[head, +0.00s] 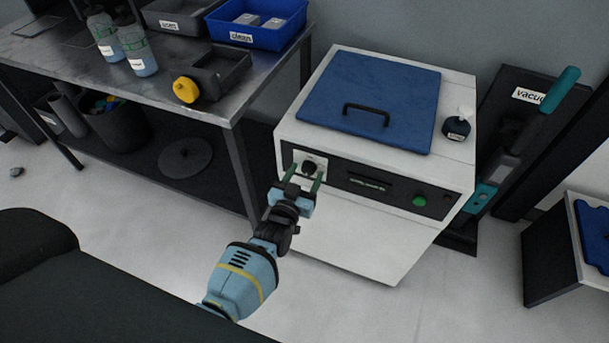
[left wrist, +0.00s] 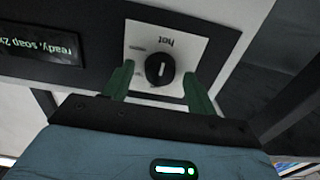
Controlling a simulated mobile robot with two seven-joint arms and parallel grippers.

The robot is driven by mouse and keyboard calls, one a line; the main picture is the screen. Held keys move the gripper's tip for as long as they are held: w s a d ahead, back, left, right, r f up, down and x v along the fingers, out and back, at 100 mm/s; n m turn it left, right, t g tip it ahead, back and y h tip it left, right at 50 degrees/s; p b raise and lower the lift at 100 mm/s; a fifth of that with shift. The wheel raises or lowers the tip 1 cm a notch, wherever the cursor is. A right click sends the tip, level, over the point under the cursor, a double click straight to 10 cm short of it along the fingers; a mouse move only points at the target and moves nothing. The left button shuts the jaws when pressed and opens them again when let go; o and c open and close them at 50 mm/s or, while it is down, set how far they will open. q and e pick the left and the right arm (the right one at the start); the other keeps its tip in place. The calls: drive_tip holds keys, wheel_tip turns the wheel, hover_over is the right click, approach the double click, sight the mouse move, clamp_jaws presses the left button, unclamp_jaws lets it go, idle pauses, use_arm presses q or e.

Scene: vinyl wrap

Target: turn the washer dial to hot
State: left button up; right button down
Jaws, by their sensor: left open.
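The washer (head: 375,222) is a white box with a blue lid and a dark front panel. Its black dial (head: 310,167) sits on a white plate at the panel's left end. In the left wrist view the dial (left wrist: 160,69) shows a pale pointer line, with the "hot" label (left wrist: 167,42) beside it, upside down. My left gripper (head: 304,174) is open, one green finger on each side of the dial. In the left wrist view the fingers (left wrist: 158,84) show gaps to the dial. My right gripper is not in view.
The panel also has a small display (head: 368,185) and a green button (head: 419,201). A small dark bottle (head: 457,125) stands on the washer top. A metal table (head: 110,75) with bottles and trays is at left, and a vacuum (head: 505,150) at right.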

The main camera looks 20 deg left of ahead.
use_arm(q)
drive_tip(key=s+p, duration=0.1)
drive_tip(key=s, duration=0.6)
drive_tip(key=shift+s, duration=0.4)
drive_tip(key=shift+a, duration=0.1)
